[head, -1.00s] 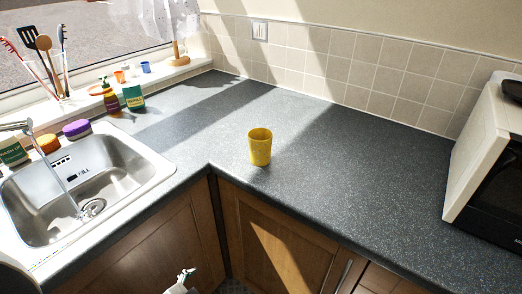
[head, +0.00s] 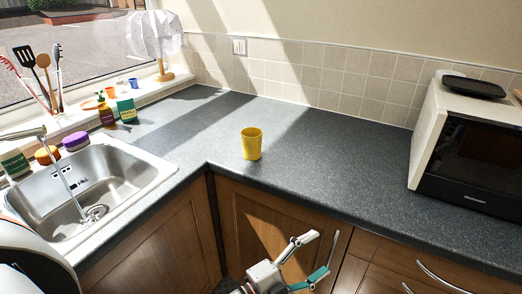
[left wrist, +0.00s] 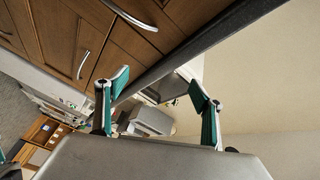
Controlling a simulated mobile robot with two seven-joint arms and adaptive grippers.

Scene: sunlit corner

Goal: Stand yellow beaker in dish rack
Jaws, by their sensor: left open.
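The yellow beaker (head: 251,145) stands upright on the dark grey counter, near its inner corner. My left gripper (head: 312,256) is below and to the right of it in the head view, in front of the cabinet doors and apart from the beaker. It is open and empty; its two fingers also show spread in the left wrist view (left wrist: 162,88). My right gripper is not in view. No dish rack can be made out in these frames.
A steel sink (head: 105,185) with a running tap (head: 25,134) is at the left. A microwave (head: 470,150) stands at the right. Bottles and sponges line the sill side. The counter (head: 330,165) around the beaker is clear. A cabinet handle (head: 445,278) sticks out at lower right.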

